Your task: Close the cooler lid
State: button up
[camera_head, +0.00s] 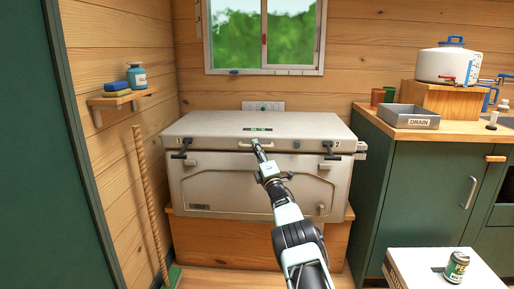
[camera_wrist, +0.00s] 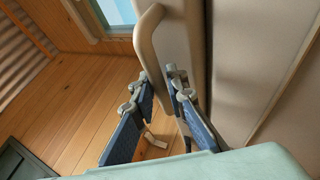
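The beige cooler (camera_head: 245,185) stands on a wooden base against the back wall. Its lid (camera_head: 215,125) lies flat or nearly flat over the body; I cannot tell whether it is fully down. Two dark latches, marked 1 (camera_head: 183,149) and 2 (camera_head: 331,150), sit at the front corners. My gripper (camera_head: 257,146) is at the lid's front handle, which it partly hides.
A green counter (camera_head: 405,185) stands close to the cooler's right, carrying a drain tray (camera_head: 409,117) and a white pot (camera_head: 449,65). A white box (camera_head: 425,272) with a can (camera_head: 456,267) is at front right. A rope-wrapped pole (camera_head: 150,205) leans at the left.

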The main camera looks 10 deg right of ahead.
jog(key=shift+o, duration=0.5)
jog(key=shift+f, duration=0.35)
jog(key=shift+s+d+f, duration=0.1)
jog(key=shift+s+f, duration=0.05)
jog(key=shift+s, duration=0.15)
jog(key=v, duration=1.1)
jog(key=shift+s, duration=0.15)
